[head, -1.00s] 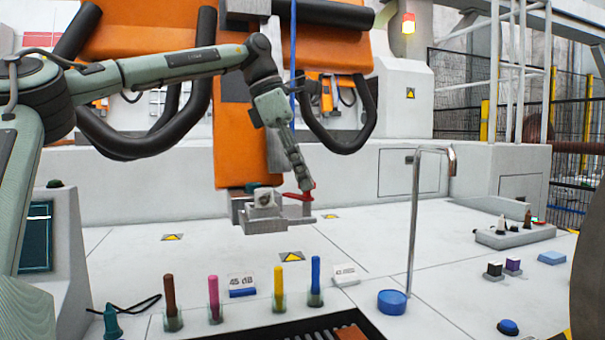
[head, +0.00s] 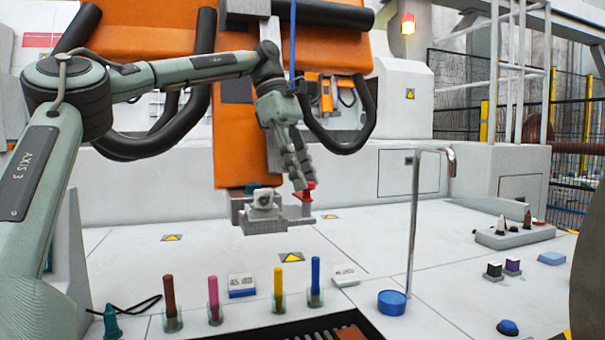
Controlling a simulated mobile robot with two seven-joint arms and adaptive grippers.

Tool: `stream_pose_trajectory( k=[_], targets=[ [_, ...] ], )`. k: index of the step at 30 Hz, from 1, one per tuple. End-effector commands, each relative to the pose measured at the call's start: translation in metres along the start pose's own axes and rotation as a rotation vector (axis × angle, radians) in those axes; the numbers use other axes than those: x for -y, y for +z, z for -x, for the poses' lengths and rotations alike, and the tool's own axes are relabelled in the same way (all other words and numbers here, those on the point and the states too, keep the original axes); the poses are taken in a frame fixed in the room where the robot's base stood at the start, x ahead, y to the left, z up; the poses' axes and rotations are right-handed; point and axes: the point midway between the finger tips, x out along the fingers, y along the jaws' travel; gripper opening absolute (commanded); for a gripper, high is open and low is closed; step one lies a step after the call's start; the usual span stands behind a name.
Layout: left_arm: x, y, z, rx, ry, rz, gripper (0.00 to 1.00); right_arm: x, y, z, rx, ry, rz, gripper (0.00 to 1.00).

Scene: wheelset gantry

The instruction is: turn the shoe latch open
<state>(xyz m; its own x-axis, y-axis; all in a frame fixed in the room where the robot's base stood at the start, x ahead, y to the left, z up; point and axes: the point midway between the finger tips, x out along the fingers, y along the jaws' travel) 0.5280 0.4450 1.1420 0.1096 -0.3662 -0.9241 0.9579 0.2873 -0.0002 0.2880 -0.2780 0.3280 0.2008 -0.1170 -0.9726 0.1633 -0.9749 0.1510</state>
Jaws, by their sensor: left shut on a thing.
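The shoe latch is a small red handle (head: 307,192) at the right end of a grey metal shoe block (head: 265,224), below the orange machine column. My left gripper (head: 303,184) comes down on it from above and is shut on the red latch. Its fingers hide part of the latch. A pale round part (head: 263,199) sits on the block to the left of the latch. My right gripper is not in view.
A tall metal post with a hooked top (head: 413,230) stands right of the block. Brown, pink, yellow (head: 278,289) and blue sticks stand in holders in front. The white surface between is mostly clear.

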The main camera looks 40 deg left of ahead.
Motion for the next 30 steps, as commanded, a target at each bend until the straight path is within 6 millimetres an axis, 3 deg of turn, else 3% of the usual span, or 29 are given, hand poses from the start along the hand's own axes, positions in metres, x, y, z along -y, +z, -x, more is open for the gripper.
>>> stream_pose_trajectory(
  k=[8,9,13,23,30],
  targets=[
    [-0.001,0.000,0.001,0.000,0.004,0.000,0.00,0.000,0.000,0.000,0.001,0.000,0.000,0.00],
    [-0.001,0.000,0.001,0.000,0.004,0.000,0.33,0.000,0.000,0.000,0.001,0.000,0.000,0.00],
    [0.000,0.000,0.001,0.000,0.003,0.000,0.50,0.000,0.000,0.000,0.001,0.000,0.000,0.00],
    [0.000,0.000,0.003,0.000,0.002,0.001,0.50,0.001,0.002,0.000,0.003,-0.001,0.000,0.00],
    [-0.001,0.000,0.038,-0.002,0.005,0.004,0.50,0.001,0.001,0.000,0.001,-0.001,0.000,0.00]
  ],
)
